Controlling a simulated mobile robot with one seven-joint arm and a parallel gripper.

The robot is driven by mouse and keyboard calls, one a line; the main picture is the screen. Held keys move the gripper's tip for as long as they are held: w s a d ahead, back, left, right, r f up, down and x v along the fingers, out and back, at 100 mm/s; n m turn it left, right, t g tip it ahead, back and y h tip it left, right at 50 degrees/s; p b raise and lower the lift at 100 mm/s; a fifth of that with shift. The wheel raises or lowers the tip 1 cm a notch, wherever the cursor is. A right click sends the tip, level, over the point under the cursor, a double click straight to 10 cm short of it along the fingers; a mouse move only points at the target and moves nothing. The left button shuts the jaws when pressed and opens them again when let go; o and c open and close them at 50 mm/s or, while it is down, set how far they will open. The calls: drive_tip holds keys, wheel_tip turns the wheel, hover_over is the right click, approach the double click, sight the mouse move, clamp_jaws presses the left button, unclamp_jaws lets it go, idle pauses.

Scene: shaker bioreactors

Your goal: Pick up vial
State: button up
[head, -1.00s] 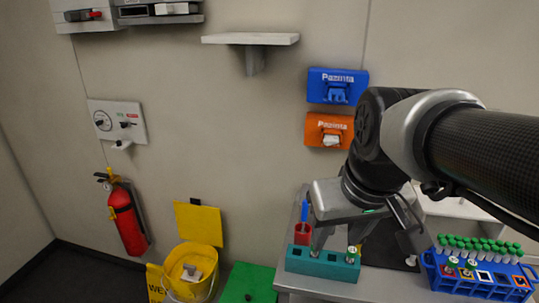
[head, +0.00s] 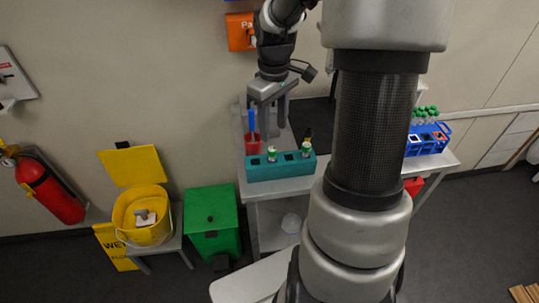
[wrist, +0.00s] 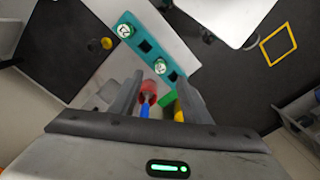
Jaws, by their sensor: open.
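A teal rack (head: 282,172) sits at the left front corner of the grey table. Two vials with green-and-white tops stand upright in it, a left vial (head: 272,154) and a right vial (head: 306,150). Its other slots look empty. My gripper (head: 273,130) is open and points down behind the rack, apart from both vials. In the wrist view the rack (wrist: 177,48) and its vials, one at the upper left (wrist: 124,31) and one closer to the fingers (wrist: 160,66), lie beyond my fingertips. Nothing is held between my fingers (wrist: 156,88).
A red holder (head: 253,145) with a blue stick (head: 251,119) stands just left of my fingers. A blue rack (head: 424,146) with several green-capped tubes is on the right. A green bin (head: 211,232) and yellow bucket (head: 141,229) stand left of the table.

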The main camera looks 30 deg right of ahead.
sight(272, 149)
wheel_tip(272, 149, down, 10)
drive_tip(key=shift+w+a+r, duration=0.1)
clamp_jaws()
idle(0.5)
